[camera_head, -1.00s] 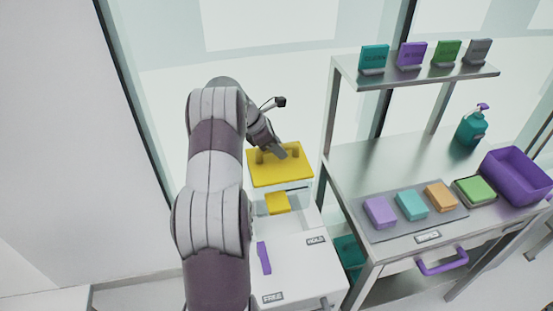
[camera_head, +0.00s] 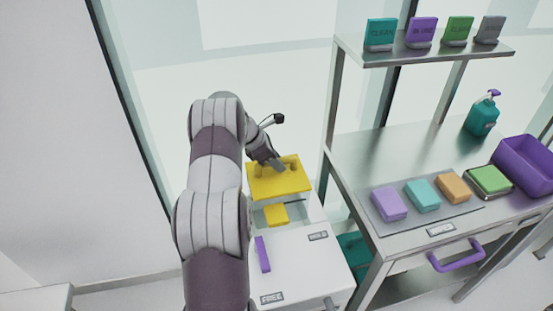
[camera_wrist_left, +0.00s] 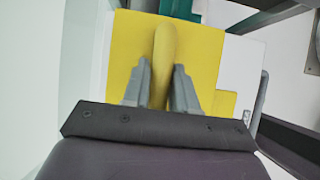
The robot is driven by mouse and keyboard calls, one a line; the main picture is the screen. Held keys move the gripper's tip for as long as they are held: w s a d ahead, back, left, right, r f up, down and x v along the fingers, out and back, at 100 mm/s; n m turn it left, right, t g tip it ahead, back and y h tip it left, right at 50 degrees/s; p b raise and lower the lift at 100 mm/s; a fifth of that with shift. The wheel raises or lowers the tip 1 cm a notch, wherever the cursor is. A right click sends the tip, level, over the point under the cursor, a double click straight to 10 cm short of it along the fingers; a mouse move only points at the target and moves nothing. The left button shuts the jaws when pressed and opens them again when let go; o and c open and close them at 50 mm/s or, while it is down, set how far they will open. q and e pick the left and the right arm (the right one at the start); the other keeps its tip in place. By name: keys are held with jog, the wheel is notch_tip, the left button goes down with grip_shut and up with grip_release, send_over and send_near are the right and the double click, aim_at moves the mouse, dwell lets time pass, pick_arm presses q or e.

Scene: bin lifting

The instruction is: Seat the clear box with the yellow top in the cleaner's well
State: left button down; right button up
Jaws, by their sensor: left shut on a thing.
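The clear box (camera_head: 295,213) has a flat yellow top (camera_head: 279,184) with a raised yellow handle (camera_wrist_left: 164,50). My left gripper (camera_head: 278,165) is shut on that handle, with one finger on each side of it in the left wrist view (camera_wrist_left: 160,85). A smaller yellow patch (camera_head: 276,215) shows below the top's near edge. The white cleaner (camera_head: 293,262) is under and in front of the box. The box hides the well, so I cannot tell whether its bottom is inside. My right gripper is not in view.
A purple lever (camera_head: 262,254) sits on the cleaner, between the FREE label (camera_head: 272,298) and the HOLD label (camera_head: 318,236). A metal bench (camera_head: 400,160) stands close on the right, with colored blocks, a purple bin (camera_head: 527,165) and a teal bottle (camera_head: 482,115).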

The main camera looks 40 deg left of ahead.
pick_arm(q)
notch_tip(320, 180, down, 10)
jog(key=b, duration=0.6)
jog(key=shift+r, duration=0.1)
jog(key=shift+s+d+r, duration=0.1)
jog(key=shift+d, duration=0.05)
jog(key=shift+f+b, duration=0.4)
jog(key=shift+b, duration=0.05)
dwell(0.6)
jog(key=c, duration=0.8)
grip_release()
jog(key=v, duration=1.2)
jog(key=shift+s+r+b, duration=0.15)
jog(key=shift+r+b, duration=0.15)
